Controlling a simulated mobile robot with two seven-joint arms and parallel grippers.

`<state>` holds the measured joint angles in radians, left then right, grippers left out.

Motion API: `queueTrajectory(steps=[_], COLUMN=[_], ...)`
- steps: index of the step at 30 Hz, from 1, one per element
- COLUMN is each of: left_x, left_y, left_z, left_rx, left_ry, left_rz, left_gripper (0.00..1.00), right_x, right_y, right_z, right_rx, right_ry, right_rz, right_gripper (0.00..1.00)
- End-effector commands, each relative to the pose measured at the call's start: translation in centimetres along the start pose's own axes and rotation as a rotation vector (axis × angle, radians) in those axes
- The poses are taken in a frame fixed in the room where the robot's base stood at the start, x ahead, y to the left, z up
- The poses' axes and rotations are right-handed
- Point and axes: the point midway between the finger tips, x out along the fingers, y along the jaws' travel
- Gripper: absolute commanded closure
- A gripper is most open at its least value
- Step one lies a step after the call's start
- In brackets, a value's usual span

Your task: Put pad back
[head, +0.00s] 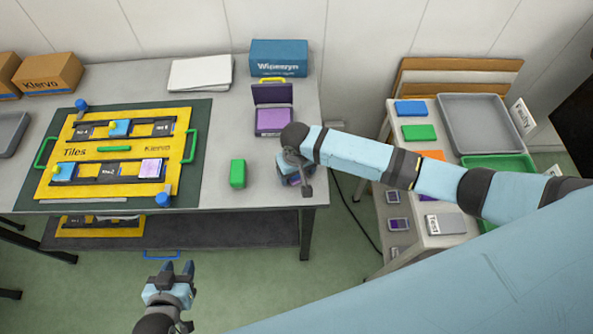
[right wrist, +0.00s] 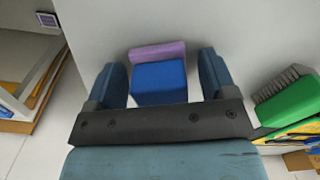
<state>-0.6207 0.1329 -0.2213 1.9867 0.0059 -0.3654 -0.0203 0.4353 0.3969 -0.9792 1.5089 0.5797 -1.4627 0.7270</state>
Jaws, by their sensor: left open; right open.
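A blue block (right wrist: 160,84) with a lilac slab (right wrist: 157,52) at its far side sits between the spread fingers of my right gripper (right wrist: 163,72) in the right wrist view; I cannot tell whether the fingers touch it. In the head view my right gripper (head: 297,178) is over the table's front right corner and mostly hides the block. A dark purple case (head: 273,93) stands open behind it, with a purple pad (head: 274,121) in its front half. My left gripper (head: 177,268) is open and empty in front of the table, over the floor.
A green brush (head: 237,173) stands left of my right gripper; it also shows in the right wrist view (right wrist: 287,103). A yellow tile board (head: 62,153) fills the left. Paper (head: 200,73) and a blue box (head: 278,57) are behind. Right shelves hold coloured pads (head: 410,108) and trays (head: 478,112).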

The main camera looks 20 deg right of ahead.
Motion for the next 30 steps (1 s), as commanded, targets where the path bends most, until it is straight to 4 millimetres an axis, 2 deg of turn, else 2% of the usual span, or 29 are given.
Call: queueTrajectory(steps=[5,15,19,25,30], left_x=[0.0,0.2,0.2,0.3,0.3], left_y=[0.0,0.1,0.1,0.1,0.1], left_z=[0.1,0.3,0.4,0.4,0.4], left_rx=[0.000,-0.001,-0.001,-0.001,-0.001], left_ry=[0.000,0.000,-0.001,-0.001,-0.001], left_rz=[0.000,0.002,0.002,0.003,0.003], left_gripper=[0.57,0.57,0.57,0.57,0.57], right_x=[-1.6,-8.7,-10.8,-12.2,-11.5], right_y=[0.0,-0.1,0.0,0.0,-0.8], right_z=[-0.1,-0.1,-0.1,0.0,0.4], right_rx=[-0.001,-0.001,-0.001,0.000,-0.010], right_ry=[0.002,0.003,0.002,0.000,0.018], right_rz=[-0.001,-0.002,-0.001,-0.001,-0.037], right_gripper=[0.22,0.22,0.22,0.22,0.22])
